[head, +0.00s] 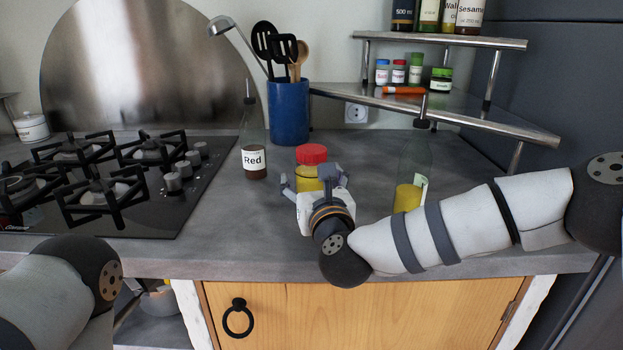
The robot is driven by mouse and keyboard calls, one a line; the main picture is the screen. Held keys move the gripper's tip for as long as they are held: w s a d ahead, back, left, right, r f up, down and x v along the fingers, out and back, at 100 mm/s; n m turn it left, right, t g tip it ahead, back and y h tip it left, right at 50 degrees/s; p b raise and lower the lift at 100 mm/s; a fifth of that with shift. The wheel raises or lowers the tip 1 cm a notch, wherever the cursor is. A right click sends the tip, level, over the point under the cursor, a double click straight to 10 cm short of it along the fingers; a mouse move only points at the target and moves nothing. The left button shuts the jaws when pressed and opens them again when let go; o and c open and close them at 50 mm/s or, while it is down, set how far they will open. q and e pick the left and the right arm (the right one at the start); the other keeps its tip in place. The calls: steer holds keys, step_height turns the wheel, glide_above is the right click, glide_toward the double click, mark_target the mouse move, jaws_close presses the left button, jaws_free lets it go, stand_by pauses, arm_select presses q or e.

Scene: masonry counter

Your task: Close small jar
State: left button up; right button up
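A small jar (307,184) with yellow contents stands on the grey counter in the head view. Its red lid (311,154) sits on top; I cannot tell whether it is screwed tight. My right gripper (311,178) reaches in from the front at the jar's body, below the lid. Its fingers are spread, one to each side of the jar, and its palm hides the jar's lower front. I see no clear contact between the fingers and the jar. Only part of my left arm shows at the lower left; its gripper is out of view.
A bottle labelled Red (254,160) stands left of the jar, and a yellow-filled bottle (407,196) stands right, close behind my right arm. A blue utensil holder (289,112) is behind. The gas hob (110,215) is left. A corner shelf (455,107) holds small jars.

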steer(key=shift+r, duration=0.5)
steer(key=s, duration=0.4)
steer(key=s+d+p, duration=0.1)
steer(key=s, duration=0.3)
steer(key=s+d, duration=0.1)
steer(key=s, duration=0.2)
steer(key=shift+s+d+f, duration=0.15)
steer(key=shift+s, duration=0.25)
arm_select(q)
steer(key=shift+w+r+t, duration=0.4)
steer(key=shift+w+r, duration=0.5)
steer(key=shift+w, duration=0.05)
